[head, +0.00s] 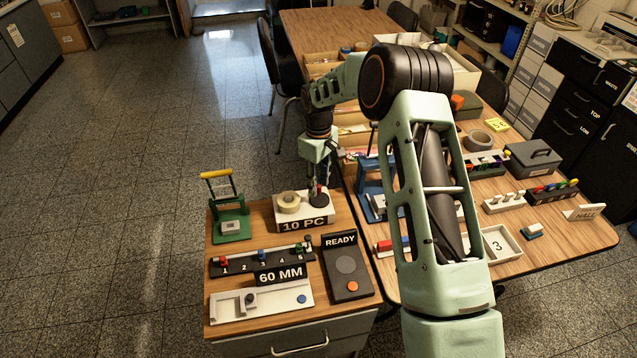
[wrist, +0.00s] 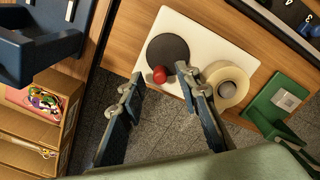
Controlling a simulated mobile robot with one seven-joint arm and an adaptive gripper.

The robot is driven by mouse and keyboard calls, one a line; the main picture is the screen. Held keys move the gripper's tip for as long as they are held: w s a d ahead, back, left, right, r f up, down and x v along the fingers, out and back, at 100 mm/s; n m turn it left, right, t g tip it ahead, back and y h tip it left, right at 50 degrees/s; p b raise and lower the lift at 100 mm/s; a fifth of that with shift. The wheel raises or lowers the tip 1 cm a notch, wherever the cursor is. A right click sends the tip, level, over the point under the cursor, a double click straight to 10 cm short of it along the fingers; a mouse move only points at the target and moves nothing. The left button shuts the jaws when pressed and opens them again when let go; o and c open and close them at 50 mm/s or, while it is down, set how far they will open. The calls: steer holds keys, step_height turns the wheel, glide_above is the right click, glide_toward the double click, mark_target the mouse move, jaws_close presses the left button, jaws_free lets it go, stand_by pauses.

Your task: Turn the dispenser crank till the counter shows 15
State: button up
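The dispenser is a white box (head: 291,213) at the back of the small wooden cabinet, with a "10 PC" sign (head: 305,225) on its front. It carries a beige tape roll (head: 288,199) and a dark round crank disc (head: 318,199). In the wrist view the disc (wrist: 167,50) has a red knob (wrist: 160,75) near its edge, and the tape roll (wrist: 228,85) is to its right. My gripper (head: 322,183) hangs above the crank. In the wrist view my gripper (wrist: 158,92) is open and empty, the knob between its fingertips in the picture, apparently untouched.
A green stand with a yellow handle (head: 223,205) is left of the dispenser. A "60 MM" numbered strip (head: 263,262) and a "READY" panel (head: 346,268) are in front. A blue press-like fixture (head: 370,185) stands close on the right, on the larger table.

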steer(key=shift+f, duration=0.45)
jaws_close()
steer(key=shift+m, duration=0.3)
